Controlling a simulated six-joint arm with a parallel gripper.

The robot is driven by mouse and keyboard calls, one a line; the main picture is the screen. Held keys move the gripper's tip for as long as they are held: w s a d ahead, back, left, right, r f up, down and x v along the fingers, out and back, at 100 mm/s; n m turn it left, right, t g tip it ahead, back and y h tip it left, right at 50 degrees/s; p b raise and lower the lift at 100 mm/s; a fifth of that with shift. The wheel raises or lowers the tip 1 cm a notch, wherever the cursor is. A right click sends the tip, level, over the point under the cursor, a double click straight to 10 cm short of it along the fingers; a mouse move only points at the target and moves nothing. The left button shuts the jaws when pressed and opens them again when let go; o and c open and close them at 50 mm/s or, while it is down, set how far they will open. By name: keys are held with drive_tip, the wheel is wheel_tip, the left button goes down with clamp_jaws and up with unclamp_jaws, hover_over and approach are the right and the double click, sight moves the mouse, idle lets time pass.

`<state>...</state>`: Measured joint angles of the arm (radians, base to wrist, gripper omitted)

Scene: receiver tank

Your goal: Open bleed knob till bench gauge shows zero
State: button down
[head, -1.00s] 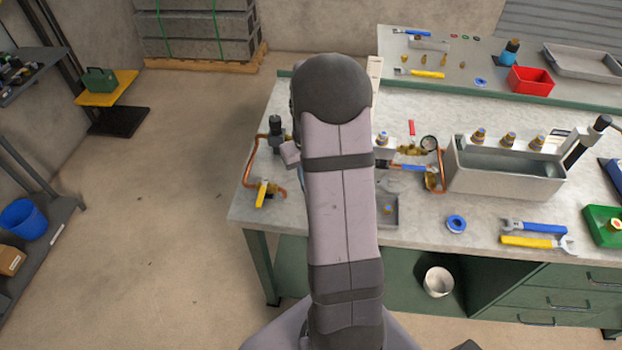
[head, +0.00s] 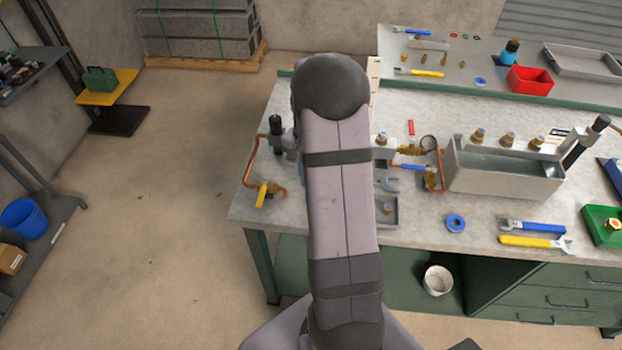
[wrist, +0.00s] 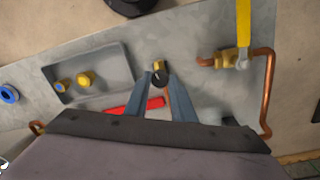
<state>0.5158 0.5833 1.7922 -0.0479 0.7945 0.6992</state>
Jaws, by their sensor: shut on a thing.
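In the wrist view my gripper (wrist: 160,82) is shut on a small dark knob (wrist: 160,76), which I take to be the bleed knob. A brass part shows just beyond it. In the head view my arm hides the gripper and the knob.
A yellow-handled valve (wrist: 243,28) with copper pipe (wrist: 268,85) is close right of my gripper. A grey tray (wrist: 112,58) with brass fittings is at left. A long grey tank (head: 500,180) and wrenches (head: 535,234) occupy the bench's right side.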

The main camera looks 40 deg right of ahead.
drive_tip(key=shift+w+d+r+m, duration=0.1)
drive_tip(key=shift+m, duration=1)
drive_tip(key=c, duration=1.5)
unclamp_jaws()
drive_tip(key=shift+w+r+b, duration=0.1)
drive_tip(key=shift+r+b, duration=0.8)
drive_tip(key=shift+r, duration=2.75)
